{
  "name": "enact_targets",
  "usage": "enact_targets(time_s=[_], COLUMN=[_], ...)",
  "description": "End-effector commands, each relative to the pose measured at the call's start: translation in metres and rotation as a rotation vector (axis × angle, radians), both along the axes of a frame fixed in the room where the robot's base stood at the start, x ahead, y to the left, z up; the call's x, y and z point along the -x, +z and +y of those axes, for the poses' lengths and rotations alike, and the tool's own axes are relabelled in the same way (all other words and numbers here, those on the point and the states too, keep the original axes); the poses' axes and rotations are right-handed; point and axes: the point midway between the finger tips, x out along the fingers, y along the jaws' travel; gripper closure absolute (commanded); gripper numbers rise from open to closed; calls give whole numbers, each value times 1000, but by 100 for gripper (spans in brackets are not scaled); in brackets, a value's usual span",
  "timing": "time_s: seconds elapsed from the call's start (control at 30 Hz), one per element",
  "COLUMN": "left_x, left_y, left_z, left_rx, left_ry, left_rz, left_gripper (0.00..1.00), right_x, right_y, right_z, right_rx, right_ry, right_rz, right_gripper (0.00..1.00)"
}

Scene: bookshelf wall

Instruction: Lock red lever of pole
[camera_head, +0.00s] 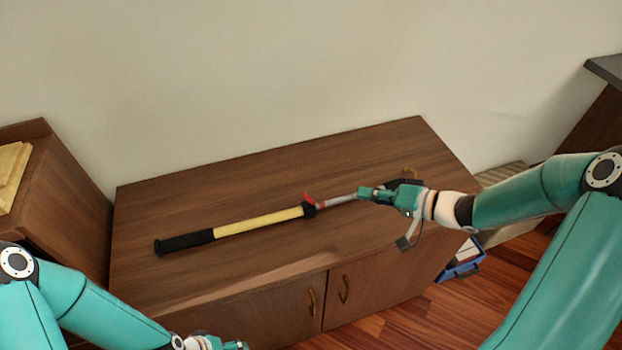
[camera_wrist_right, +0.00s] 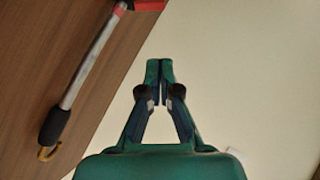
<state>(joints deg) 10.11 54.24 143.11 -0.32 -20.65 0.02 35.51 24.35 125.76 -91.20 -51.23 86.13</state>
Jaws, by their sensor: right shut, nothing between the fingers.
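The pole lies across the cabinet top, with a black grip at its left end, a yellow tube (camera_head: 258,221), a thin silver section and a gold hook (camera_head: 411,172) at the right. The red lever (camera_head: 309,199) sits at the black collar where yellow meets silver and looks tilted up. In the wrist view the red lever (camera_wrist_right: 150,5) is cut off at the top edge. My right gripper (camera_head: 365,193) is shut and empty, above the silver section and right of the lever; its closed tips show in the wrist view (camera_wrist_right: 159,66). My left gripper (camera_head: 235,345) is partly cut off at the bottom edge.
The wooden cabinet (camera_head: 170,205) has a broad clear top and two doors with gold handles. A plain wall stands behind it. Another wooden unit (camera_head: 60,180) is at the left. A blue box (camera_head: 460,270) sits on the floor at the right.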

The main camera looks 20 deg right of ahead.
Motion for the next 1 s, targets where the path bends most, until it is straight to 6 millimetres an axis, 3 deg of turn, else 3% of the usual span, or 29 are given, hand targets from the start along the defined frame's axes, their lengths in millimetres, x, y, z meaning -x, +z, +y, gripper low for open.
enact_targets(time_s=[0.57, 0.77, 1.0], left_x=[1, 0, 0], left_y=[0, 1, 4], left_z=[0, 0, 0], left_rx=[0, 0, 0], left_ry=[0, 0, 0], left_rz=[1, 1, 1], left_gripper=[36, 36, 36], right_x=[-4, -22, -55], right_y=[-3, -12, -29], right_z=[4, 21, 53], right_rx=[-1, -1, -2], right_ry=[2, 5, 6], right_rz=[1, 1, 2], right_gripper=[100, 100, 100])
